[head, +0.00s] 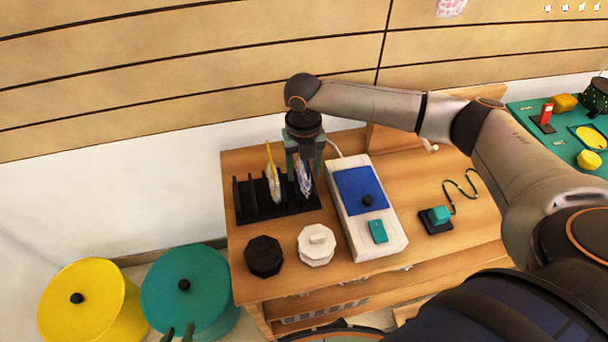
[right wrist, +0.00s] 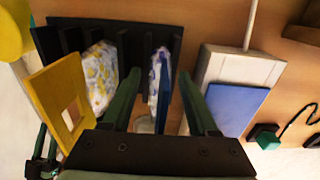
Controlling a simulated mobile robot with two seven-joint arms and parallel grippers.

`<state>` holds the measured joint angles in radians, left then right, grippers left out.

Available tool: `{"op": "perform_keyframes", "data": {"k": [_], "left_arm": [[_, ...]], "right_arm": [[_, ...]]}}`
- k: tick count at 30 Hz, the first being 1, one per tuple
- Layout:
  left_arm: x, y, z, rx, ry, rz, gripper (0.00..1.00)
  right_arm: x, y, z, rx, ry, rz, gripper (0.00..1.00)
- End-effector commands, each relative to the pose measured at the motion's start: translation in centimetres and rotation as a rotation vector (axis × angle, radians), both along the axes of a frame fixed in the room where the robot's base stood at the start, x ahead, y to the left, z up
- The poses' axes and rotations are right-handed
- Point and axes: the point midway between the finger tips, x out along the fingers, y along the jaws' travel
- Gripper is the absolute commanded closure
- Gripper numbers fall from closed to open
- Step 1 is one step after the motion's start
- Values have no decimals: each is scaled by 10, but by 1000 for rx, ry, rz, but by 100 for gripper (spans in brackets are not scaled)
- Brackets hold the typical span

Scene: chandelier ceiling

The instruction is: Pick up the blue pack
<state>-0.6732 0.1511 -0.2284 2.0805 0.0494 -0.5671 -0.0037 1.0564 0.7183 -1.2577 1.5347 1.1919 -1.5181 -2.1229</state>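The blue pack (head: 304,182), white with blue markings, stands upright in a slot of the black rack (head: 290,207). In the right wrist view the blue pack (right wrist: 161,78) shows edge-on between my two green fingers. My right gripper (head: 305,168) points down over the rack's right part. Its fingers (right wrist: 160,103) are open, one on each side of the pack, with visible gaps. The yellow pack (head: 273,186) stands in a slot to the left, also seen in the right wrist view (right wrist: 101,76). My left gripper (head: 178,333) shows only its parted fingertips at the bottom edge.
A white device with a blue panel (head: 359,190) stands right of the rack. A teal button (head: 438,216) is further right. Yellow (head: 85,305) and teal (head: 190,295) drums stand left of the wooden table (head: 240,274).

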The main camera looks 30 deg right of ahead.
Motion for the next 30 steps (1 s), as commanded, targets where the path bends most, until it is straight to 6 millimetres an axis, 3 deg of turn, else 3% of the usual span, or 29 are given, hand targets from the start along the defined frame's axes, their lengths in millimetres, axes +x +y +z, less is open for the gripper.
{"op": "perform_keyframes", "data": {"k": [2, 15, 30], "left_arm": [[0, 0, 0, 0, -1, 0, 60], [3, -1, 2, -3, -10, -1, 60], [3, -3, 3, -5, -9, -4, 60]], "right_arm": [[0, 0, 0, 0, 0, 0, 51], [0, 0, 1, 0, 0, 0, 100], [0, 0, 1, 1, -1, 0, 100]]}}
